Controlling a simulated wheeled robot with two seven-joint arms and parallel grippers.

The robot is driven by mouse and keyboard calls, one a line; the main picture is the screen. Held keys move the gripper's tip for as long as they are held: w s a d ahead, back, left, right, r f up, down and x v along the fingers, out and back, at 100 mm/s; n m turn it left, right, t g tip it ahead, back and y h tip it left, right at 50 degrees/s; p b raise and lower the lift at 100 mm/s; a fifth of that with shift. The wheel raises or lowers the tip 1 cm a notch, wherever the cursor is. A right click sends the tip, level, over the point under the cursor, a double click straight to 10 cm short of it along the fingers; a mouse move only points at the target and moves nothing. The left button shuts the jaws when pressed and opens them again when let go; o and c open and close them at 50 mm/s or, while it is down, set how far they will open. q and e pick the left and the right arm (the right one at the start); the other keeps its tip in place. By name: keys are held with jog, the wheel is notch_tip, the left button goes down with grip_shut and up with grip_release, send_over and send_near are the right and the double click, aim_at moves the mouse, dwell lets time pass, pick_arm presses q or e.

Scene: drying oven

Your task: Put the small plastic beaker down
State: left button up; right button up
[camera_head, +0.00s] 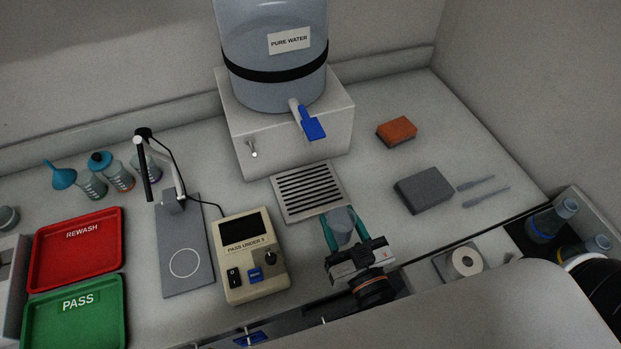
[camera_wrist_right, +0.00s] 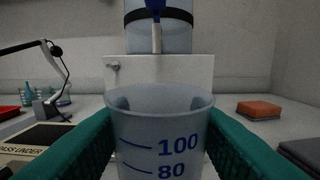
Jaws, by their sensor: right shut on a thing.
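The small plastic beaker (camera_head: 342,222) is translucent, with blue marks reading 100 and 80 in the right wrist view (camera_wrist_right: 160,135). My right gripper (camera_head: 343,232) has its teal fingers on either side of the beaker and is shut on it. The beaker is upright, just in front of the drain grate (camera_head: 311,190). Its base is hidden in the right wrist view, and I cannot tell whether it touches the counter. My left gripper is not in view.
The pure water tank (camera_head: 270,60) with its blue tap (camera_head: 312,124) stands behind the grate. A meter box (camera_head: 253,262) is to the left, with red (camera_head: 78,248) and green (camera_head: 75,318) trays beyond. A grey block (camera_head: 423,190) and orange sponge (camera_head: 397,131) lie right.

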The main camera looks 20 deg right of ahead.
aim_at(331, 218)
jog(key=shift+a+f+p, duration=0.3)
jog(key=shift+f, duration=0.25)
jog(key=w, duration=0.1)
jog(key=w+p, duration=0.1)
jog(key=w, duration=0.2)
jog(key=shift+a+r, duration=0.2)
jog(key=shift+a, duration=0.05)
jog(key=w+p, duration=0.1)
jog(key=w, duration=0.4)
jog(key=shift+w+f, duration=0.1)
jog(key=shift+f, duration=0.05)
jog(key=w+p, duration=0.1)
jog(key=w, duration=0.4)
jog(key=shift+f, duration=0.1)
jog(key=shift+w+f, duration=0.1)
jog(key=shift+w, duration=1.05)
notch_tip(331, 218, down, 3)
jog(key=shift+s+a+f+b, duration=0.1)
jog(key=shift+b, duration=0.6)
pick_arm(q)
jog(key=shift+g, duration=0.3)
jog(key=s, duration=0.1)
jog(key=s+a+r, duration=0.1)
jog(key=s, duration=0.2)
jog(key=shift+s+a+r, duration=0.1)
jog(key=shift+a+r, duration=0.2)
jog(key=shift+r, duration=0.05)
pick_arm(e)
jog(key=shift+f, duration=0.15)
